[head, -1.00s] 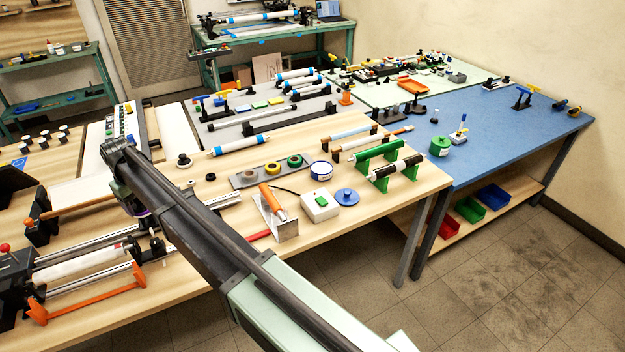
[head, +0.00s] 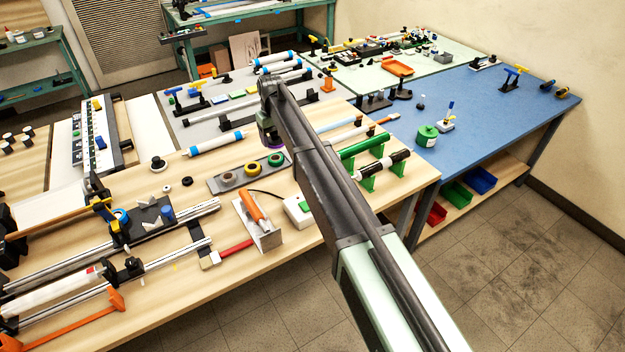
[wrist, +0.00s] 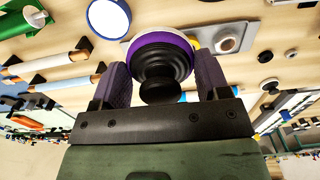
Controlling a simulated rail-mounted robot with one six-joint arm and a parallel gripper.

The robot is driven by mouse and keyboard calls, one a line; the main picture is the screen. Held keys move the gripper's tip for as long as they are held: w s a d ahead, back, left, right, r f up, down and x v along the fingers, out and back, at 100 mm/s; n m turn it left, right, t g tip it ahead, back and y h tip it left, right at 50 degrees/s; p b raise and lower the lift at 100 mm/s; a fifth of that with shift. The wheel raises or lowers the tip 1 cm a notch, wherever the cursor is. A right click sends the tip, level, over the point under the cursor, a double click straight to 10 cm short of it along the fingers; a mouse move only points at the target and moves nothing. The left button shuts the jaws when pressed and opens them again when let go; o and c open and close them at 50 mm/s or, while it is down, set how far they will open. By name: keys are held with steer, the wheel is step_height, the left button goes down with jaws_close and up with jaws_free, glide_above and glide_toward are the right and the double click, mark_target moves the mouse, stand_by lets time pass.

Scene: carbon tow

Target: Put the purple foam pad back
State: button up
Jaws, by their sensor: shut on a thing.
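The purple foam pad (wrist: 181,41) shows in the wrist view as a round purple rim with a stepped black knob (wrist: 160,72) on its near side. My gripper (wrist: 160,62) is shut on it, with one dark purple finger at each side. The pad's far face is hidden. In the head view my gripper (head: 269,132) hangs over the wooden table, with a bit of purple showing at its lower end.
Near my arm stand a white box with a green button (head: 298,211), green stands with rollers (head: 368,183) and an orange-handled tool (head: 253,208).

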mark_target(280, 187)
steer(key=shift+d, duration=0.15)
steer(key=shift+f+b, duration=0.3)
steer(key=shift+b, duration=0.05)
steer(key=f+b, duration=2)
steer(key=shift+a, duration=0.25)
steer(key=shift+r+p, duration=0.3)
steer(key=shift+r, duration=0.05)
steer(key=shift+f, duration=0.15)
steer(key=o, duration=0.5)
steer(key=shift+f, duration=0.1)
steer(key=shift+c, duration=0.2)
steer(key=o, duration=0.4)
steer(key=shift+o, duration=0.2)
